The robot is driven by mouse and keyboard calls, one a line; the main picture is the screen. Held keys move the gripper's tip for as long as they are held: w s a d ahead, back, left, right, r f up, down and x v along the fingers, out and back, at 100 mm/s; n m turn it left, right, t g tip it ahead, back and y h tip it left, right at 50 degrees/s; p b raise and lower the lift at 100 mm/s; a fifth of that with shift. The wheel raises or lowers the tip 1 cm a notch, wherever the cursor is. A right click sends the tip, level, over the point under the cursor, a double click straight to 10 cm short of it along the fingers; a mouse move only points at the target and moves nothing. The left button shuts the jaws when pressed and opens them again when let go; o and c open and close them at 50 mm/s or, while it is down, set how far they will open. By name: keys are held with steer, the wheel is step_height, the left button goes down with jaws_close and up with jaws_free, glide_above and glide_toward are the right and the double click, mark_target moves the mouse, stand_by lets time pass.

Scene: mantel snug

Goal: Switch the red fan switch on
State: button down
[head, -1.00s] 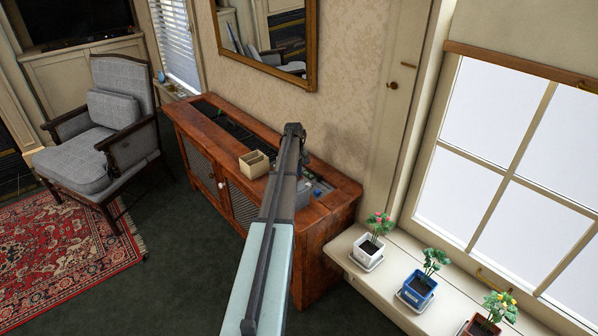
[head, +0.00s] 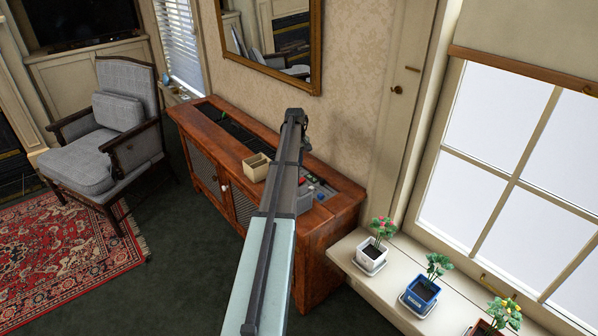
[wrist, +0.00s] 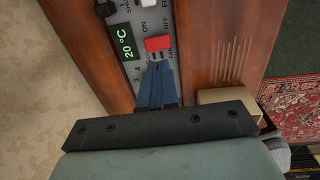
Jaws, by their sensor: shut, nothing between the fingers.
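The red fan switch (wrist: 158,43) shows in the wrist view on a grey control panel (wrist: 144,62). An "ON" label stands above it in the picture and a partly covered "FAN" label beside it. I cannot tell which way the switch is set. My gripper (wrist: 160,64) has its blue fingers shut and empty, with the tips just below the switch in the picture. I cannot tell whether they touch it.
A green "20 °C" display (wrist: 124,42) and a dark knob (wrist: 105,9) are near the switch. Potted plants (head: 421,290) line the window ledge. A mirror (head: 290,40) hangs behind.

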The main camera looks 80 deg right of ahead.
step_height(320, 180, up, 6)
glide_above(303, 179)
steer(key=w+a, duration=0.2)
steer(key=shift+d+r+h, duration=0.15)
steer(key=shift+r+h, duration=0.05)
steer(key=shift+h, duration=0.1)
stand_by(0.3)
steer(key=shift+f, duration=0.15)
steer(key=f, duration=0.4)
steer(key=s+d+f, duration=0.1)
steer(key=f, duration=0.8)
steer(key=shift+s+d+f, duration=0.25)
steer(key=shift+s+f, duration=0.05)
